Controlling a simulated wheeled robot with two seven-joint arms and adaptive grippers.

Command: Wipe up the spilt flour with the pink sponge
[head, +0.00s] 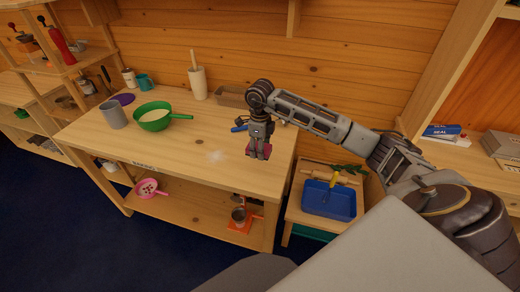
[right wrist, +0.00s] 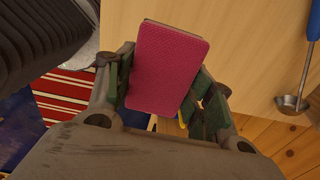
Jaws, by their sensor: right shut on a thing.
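The spilt flour (head: 216,156) is a faint whitish patch on the wooden table top (head: 190,172), right of the green bowl. My right gripper (head: 258,152) is right of the patch, pointing down over the table near its right part. It is shut on the pink sponge (head: 262,155), which shows between its fingers in the right wrist view (right wrist: 167,68). I cannot tell in the head view whether the sponge touches the table. The flour is not seen in the right wrist view. My left gripper is not in view.
A green bowl (head: 153,118) with a handle, a grey cup (head: 115,115) and a white crock (head: 199,84) stand on the table. A ladle (right wrist: 292,100) lies near the gripper. A blue tray (head: 328,202) is on a lower stand to the right. The table's front middle is clear.

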